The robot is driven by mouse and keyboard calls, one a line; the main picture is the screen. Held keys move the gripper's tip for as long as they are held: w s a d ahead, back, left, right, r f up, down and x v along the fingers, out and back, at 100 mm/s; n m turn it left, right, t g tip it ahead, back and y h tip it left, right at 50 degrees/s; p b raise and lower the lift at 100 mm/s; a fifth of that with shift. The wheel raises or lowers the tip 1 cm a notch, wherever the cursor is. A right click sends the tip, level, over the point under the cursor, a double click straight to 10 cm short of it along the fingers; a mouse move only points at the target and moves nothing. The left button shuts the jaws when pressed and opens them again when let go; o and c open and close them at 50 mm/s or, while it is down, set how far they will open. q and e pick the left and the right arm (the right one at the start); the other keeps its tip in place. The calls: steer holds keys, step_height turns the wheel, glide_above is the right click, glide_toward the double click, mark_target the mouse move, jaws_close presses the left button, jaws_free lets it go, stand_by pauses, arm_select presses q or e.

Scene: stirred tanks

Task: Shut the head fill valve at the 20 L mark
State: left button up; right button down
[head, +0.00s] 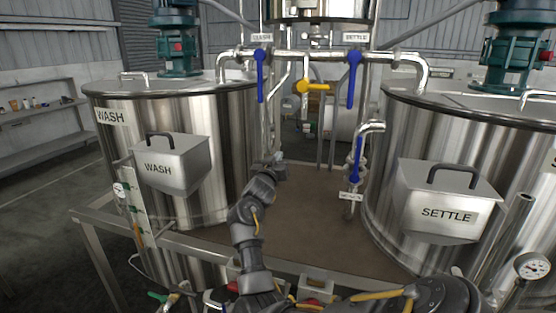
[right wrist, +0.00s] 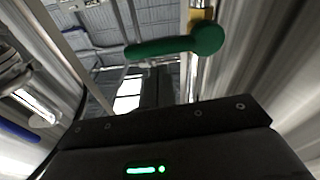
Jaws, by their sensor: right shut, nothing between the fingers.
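My right gripper (head: 271,166) is shut and empty, low between the two big tanks in the head view, by a thin upright pipe. In the right wrist view a green lever handle (right wrist: 175,46) lies roughly level on a brass-coloured fitting, above and apart from the dark gripper body (right wrist: 165,130); the fingertips are hard to make out. I cannot tell whether this lever is the head fill valve. The head tank (head: 315,12) shows only its bottom at the top of the head view. No 20 L mark is readable. My left gripper is not in view.
Blue levers hang under the WASH (head: 260,72) and SETTLE (head: 354,78) labels, with a yellow lever (head: 314,87) between them. Another blue lever (head: 357,160) is lower right. The wash tank (head: 225,130) and settle tank (head: 395,150) flank the brown deck (head: 310,215).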

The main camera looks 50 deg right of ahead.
arm_select(q)
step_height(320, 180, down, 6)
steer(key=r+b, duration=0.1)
steer(key=b, duration=0.6)
arm_select(e)
steer(key=r+v, duration=0.1)
steer(key=v, duration=0.8)
steer(key=r+p+x, duration=0.2)
steer(key=p+x, duration=0.3)
steer(key=x, duration=0.5)
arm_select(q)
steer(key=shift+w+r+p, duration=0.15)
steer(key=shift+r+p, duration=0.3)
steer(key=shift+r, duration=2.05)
arm_select(e)
steer(key=shift+m, duration=0.4)
steer(key=shift+s+a+f, duration=0.1)
steer(key=shift+a+f, duration=0.1)
steer(key=shift+f, duration=0.5)
steer(key=shift+s+a+f, duration=0.1)
steer(key=shift+a+f, duration=0.1)
steer(key=shift+f, duration=0.55)
steer(key=shift+s+a+f, duration=0.1)
steer(key=shift+a+f, duration=0.1)
steer(key=shift+f, duration=0.5)
